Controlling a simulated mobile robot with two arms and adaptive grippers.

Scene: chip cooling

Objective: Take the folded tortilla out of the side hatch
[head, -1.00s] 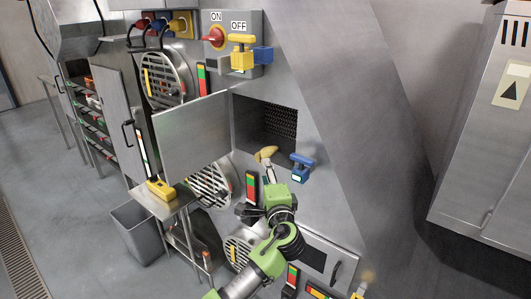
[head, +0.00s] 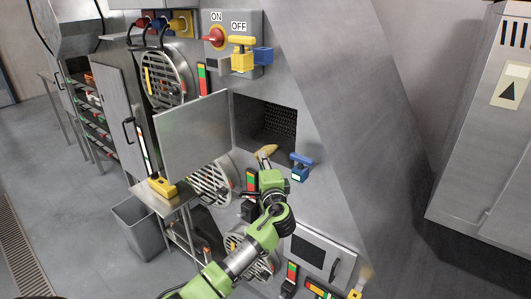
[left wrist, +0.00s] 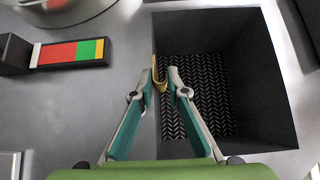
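The folded tortilla (head: 267,150) is a small yellow curved piece at the lower edge of the side hatch opening (head: 266,118) in the head view. The hatch door (head: 193,138) stands open to the left. My left gripper (head: 265,160) is right at the tortilla, reaching up from below. In the left wrist view, the tortilla (left wrist: 159,79) is seen edge-on between the close-set fingertips of the left gripper (left wrist: 160,76), which look shut on it. Behind it is the dark hatch recess with a patterned floor (left wrist: 190,105). My right gripper is not in view.
A blue handle (head: 301,163) sticks out just right of the hatch. A red, yellow and green strip (left wrist: 70,53) is left of the opening. A small side table (head: 170,200) with a yellow item and a grey bin (head: 138,230) stand at the lower left.

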